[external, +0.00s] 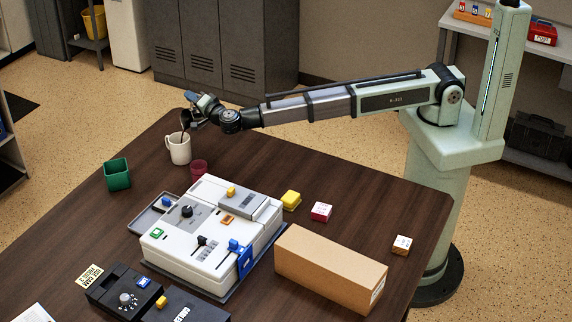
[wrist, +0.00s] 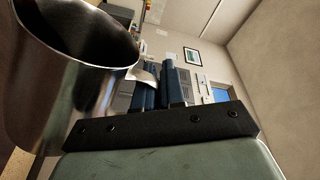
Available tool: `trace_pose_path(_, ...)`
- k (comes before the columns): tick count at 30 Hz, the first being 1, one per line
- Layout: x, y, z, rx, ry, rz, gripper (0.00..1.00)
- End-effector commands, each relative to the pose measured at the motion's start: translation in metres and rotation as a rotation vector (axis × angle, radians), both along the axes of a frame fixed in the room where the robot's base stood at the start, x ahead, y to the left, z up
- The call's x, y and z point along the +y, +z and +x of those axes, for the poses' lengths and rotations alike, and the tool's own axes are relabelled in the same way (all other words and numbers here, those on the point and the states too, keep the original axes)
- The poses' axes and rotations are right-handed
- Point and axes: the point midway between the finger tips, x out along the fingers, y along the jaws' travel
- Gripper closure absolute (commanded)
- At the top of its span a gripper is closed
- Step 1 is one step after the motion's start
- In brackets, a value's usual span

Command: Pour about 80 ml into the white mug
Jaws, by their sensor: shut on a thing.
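The white mug (external: 179,151) stands upright on the dark table, its handle to the left. My gripper (external: 196,110) is shut on a metal pitcher (external: 186,119) just above the mug. The pitcher is tilted, and a thin dark streak runs from it toward the mug's opening; it looks like liquid, though it is small. In the wrist view the steel pitcher (wrist: 75,90) fills the left side, its dark mouth at the top. The liquid level inside the mug cannot be seen.
A white device (external: 210,232), a cardboard box (external: 331,268) and small blocks fill the table's front. Bare table lies right of the red cup.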

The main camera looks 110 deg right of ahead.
Motion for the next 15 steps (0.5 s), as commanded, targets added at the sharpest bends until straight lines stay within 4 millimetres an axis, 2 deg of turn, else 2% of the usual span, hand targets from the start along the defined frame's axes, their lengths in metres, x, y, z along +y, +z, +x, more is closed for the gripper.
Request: trace_pose_path(15, 0.0019, 0.0028, 0.0032, 0.028, 0.0, -0.019, 1.0)
